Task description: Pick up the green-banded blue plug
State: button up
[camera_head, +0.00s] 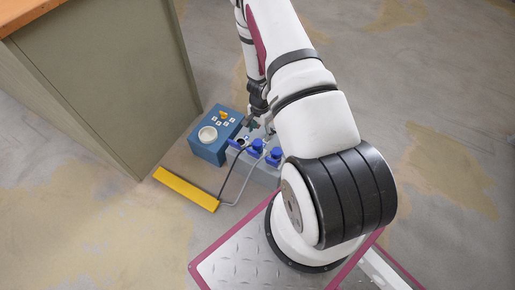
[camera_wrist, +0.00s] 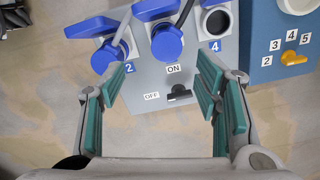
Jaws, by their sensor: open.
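Two blue plug-like pieces, the left one (camera_wrist: 106,57) and the right one (camera_wrist: 167,43), sit on the grey socket box (camera_wrist: 150,122) in the wrist view. A grey cable runs at the left one and a black cable by the right one. I cannot make out a green band on either. In the head view two blue pieces, one (camera_head: 257,146) and another (camera_head: 275,156), show on the grey box, partly hidden by my arm. My gripper (camera_wrist: 167,80) is open and empty, its teal-padded fingers spread over the box's near part. It also shows in the head view (camera_head: 260,124).
A black ON/OFF switch (camera_wrist: 179,93) lies between my fingers in the wrist view. An open round socket (camera_wrist: 216,22) is beside label 4. A blue box (camera_head: 205,149) with a yellow knob (camera_head: 223,115) adjoins. A yellow bar (camera_head: 186,188) lies on the floor near a cabinet (camera_head: 110,90).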

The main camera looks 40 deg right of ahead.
aim_at(259, 141)
notch_tip(259, 141, down, 5)
jog(key=shift+f+b, duration=0.2)
jog(key=shift+b, duration=0.55)
jog(key=f+b, duration=0.1)
jog(key=f, duration=0.2)
jog(key=w+f+b, duration=0.1)
jog(key=f, duration=0.1)
jog(key=shift+b, duration=0.3)
jog(key=c, duration=1.3)
